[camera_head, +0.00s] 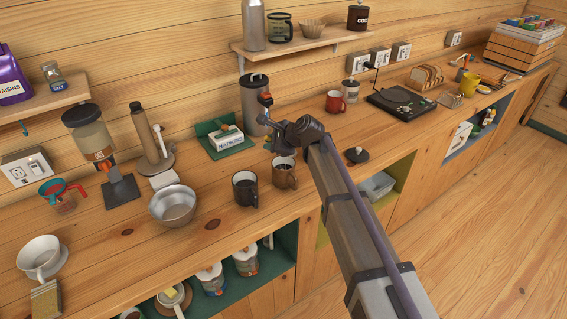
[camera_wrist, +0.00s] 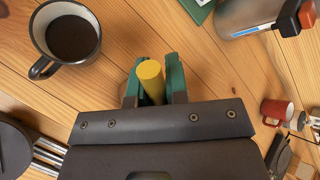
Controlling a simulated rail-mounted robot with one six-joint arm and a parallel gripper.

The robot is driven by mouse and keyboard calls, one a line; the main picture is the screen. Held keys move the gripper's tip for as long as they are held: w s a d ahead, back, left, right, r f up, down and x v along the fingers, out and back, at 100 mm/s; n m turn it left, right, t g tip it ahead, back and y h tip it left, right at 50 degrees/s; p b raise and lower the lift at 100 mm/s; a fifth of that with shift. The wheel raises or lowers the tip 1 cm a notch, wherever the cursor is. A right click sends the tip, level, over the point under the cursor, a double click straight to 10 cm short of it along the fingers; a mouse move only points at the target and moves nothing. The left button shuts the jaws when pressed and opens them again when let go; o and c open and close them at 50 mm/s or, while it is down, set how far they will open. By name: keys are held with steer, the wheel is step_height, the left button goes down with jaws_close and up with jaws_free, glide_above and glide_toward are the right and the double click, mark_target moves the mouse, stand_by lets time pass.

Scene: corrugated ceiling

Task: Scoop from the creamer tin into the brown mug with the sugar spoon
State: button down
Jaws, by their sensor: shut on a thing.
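My gripper (camera_head: 284,146) is above the counter, over the brown mug (camera_head: 284,177) in the head view. In the wrist view its green fingers (camera_wrist: 160,82) are shut on a yellow rod-like handle (camera_wrist: 150,72), apparently the sugar spoon's. The spoon's bowl is hidden, so I cannot tell whether it holds anything. A dark mug (camera_head: 245,190) stands left of the brown mug; a mug with dark contents (camera_wrist: 70,38) shows at the wrist view's upper left. Tins with labels (camera_head: 212,280) stand in the green cubby below; I cannot read which is the creamer tin.
A tall canister (camera_head: 254,108) and the green napkin holder (camera_head: 226,140) stand behind the mugs. A metal bowl (camera_head: 173,206) is to the left. A dark lid (camera_head: 357,155), the red mug (camera_head: 335,102) and a black turntable-like device (camera_head: 400,102) are to the right.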

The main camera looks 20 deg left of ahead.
steer(key=shift+s+a+f+n+t+h, duration=0.3)
steer(key=shift+a+f+n+t+h, duration=0.05)
steer(key=shift+f+h, duration=0.2)
steer(key=shift+s+a+f+n+t+h, duration=0.3)
steer(key=shift+a+f+n+t+h, duration=0.05)
steer(key=shift+f+h, duration=0.15)
stand_by(1.6)
steer(key=shift+s+a+f+n+t+h+b, duration=0.3)
steer(key=shift+s+a+f+t+h+b, duration=0.25)
steer(key=shift+a+f+h+b, duration=0.15)
stand_by(0.7)
steer(key=shift+s+a+f+n+t+h+b, duration=0.15)
steer(key=shift+f+n+t+h+b, duration=0.3)
steer(key=shift+f+b, duration=0.25)
steer(key=shift+s+a+f+n+t+h+b, duration=0.1)
steer(key=shift+f+n+t+h+b, duration=0.2)
steer(key=shift+f+h+b, duration=0.3)
stand_by(1.4)
steer(key=shift+t+h, duration=0.4)
steer(key=shift+t, duration=0.1)
stand_by(0.7)
